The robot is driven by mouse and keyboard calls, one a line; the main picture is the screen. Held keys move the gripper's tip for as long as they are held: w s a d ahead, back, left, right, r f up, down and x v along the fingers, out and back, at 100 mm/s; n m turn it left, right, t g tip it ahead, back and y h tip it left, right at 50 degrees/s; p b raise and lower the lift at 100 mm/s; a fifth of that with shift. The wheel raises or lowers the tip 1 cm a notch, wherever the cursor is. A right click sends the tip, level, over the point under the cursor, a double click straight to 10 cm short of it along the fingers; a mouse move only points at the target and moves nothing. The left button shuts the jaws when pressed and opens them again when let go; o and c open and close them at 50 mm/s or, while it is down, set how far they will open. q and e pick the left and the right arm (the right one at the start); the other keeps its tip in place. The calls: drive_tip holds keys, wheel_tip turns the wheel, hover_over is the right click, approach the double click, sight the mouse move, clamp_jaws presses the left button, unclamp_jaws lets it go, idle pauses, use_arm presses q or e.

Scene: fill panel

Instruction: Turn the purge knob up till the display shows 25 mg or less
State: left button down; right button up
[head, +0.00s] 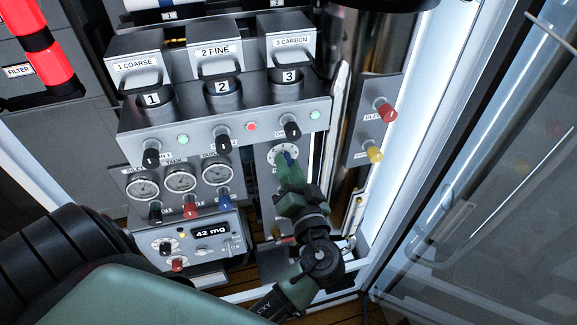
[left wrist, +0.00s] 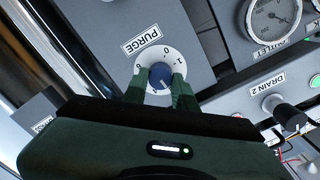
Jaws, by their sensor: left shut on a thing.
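The purge knob is a round blue knob (left wrist: 161,75) on a white numbered dial (left wrist: 150,57), under a PURGE label (left wrist: 141,39) in the left wrist view. My left gripper (left wrist: 160,84) is shut on it, with one green finger on each side. In the head view my left gripper (head: 289,168) reaches up to the dial (head: 283,153) and hides most of the knob. The display (head: 211,232) reads 42 mg. My right gripper is not in view.
Filter housings labelled 1 COARSE (head: 137,67), 2 FINE (head: 214,52) and 3 CARBON (head: 289,43) stand above. Red (head: 386,110) and yellow (head: 375,154) knobs are at right.

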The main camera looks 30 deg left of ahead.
use_arm(q)
drive_tip(key=shift+m, duration=0.6)
drive_tip(key=c, duration=1.1)
unclamp_jaws()
drive_tip(key=b+v, duration=0.3)
drive_tip(key=v, duration=0.5)
